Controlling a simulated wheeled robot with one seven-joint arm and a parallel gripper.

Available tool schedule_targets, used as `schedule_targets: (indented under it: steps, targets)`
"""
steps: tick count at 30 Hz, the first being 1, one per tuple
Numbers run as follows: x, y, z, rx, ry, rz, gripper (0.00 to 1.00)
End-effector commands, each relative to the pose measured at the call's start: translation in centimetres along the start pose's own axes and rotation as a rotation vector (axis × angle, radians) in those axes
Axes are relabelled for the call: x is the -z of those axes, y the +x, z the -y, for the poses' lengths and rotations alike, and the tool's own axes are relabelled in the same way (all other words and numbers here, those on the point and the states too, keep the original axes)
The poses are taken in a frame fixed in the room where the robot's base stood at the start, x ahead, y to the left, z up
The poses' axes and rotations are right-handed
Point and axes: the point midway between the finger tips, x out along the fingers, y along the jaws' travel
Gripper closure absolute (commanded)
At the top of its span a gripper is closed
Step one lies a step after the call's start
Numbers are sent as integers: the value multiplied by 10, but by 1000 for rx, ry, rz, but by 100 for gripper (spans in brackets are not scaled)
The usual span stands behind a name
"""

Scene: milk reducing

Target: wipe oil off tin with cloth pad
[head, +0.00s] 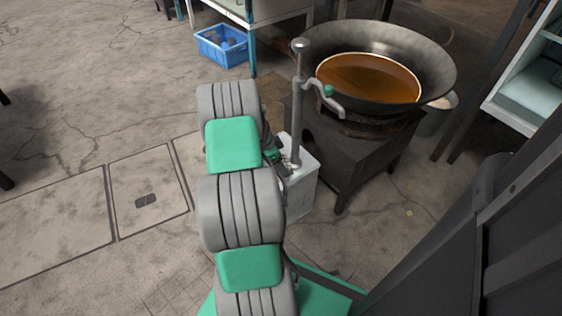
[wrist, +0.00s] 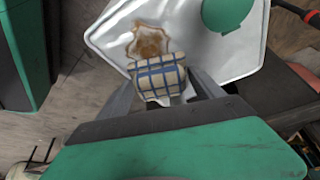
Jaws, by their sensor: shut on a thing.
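In the wrist view my gripper (wrist: 160,92) is shut on a folded cloth pad (wrist: 157,78) with a blue and cream check. The pad is over the pale metal tin (wrist: 225,60), at the near edge of a brown oil stain (wrist: 150,42) and covering part of it. Whether the pad presses on the tin is hard to tell. A round green cap (wrist: 226,12) sits on the tin to the right of the stain. In the head view a pale box-like body (head: 302,190), apparently the tin, shows beside my arm, which hides my gripper and the pad.
A metal post with a curved spout (head: 298,110) rises close to my arm. Behind it a wide wok (head: 430,60) of brown liquid stands on a dark stove (head: 350,165). A blue crate (head: 222,46) lies farther back.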

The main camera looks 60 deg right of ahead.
Motion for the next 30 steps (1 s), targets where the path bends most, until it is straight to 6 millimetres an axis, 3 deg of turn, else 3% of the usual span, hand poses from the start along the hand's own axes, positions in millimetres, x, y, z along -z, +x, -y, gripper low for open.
schedule_targets:
  steps: [20,30]
  targets:
    - [-3,5,0,1,-1,0,56]
    - [-27,-8,-9,1,-3,0,56]
